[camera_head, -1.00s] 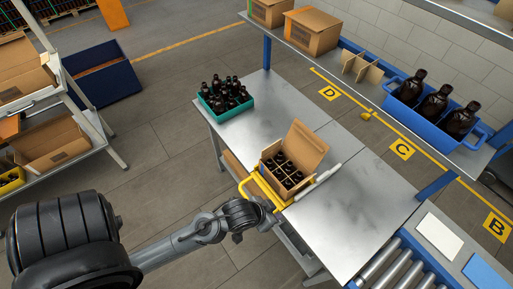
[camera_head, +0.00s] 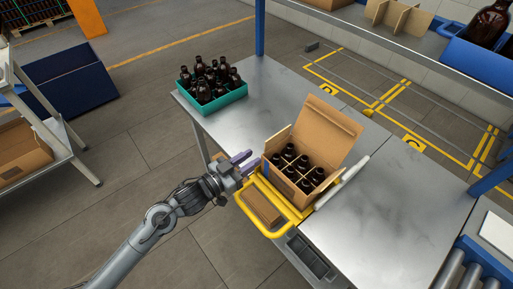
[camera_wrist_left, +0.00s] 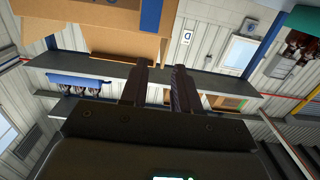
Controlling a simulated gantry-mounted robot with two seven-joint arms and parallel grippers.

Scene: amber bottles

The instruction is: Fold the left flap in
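The open cardboard box (camera_head: 289,194) sits in a yellow frame (camera_head: 268,234) at the table's near edge, with several dark bottles (camera_head: 303,167) between its dividers. Its large back flap (camera_head: 325,130) stands up, leaning back. A narrow flap (camera_head: 278,145) stands upright at its left end. A brown panel (camera_head: 262,206) lies low in front, inside the yellow frame. My left gripper (camera_head: 246,163) is open and empty just left of the box, apparently apart from it. In the left wrist view its fingers (camera_wrist_left: 160,83) have a gap between them, and cardboard (camera_wrist_left: 95,22) fills the upper left. My right gripper is not in view.
A teal crate of bottles (camera_head: 213,96) stands at the table's far left corner. A pale bar (camera_head: 341,183) lies along the box's right side. The steel table (camera_head: 375,210) is clear to the right. A shelf with a blue bin (camera_head: 472,59) is at upper right.

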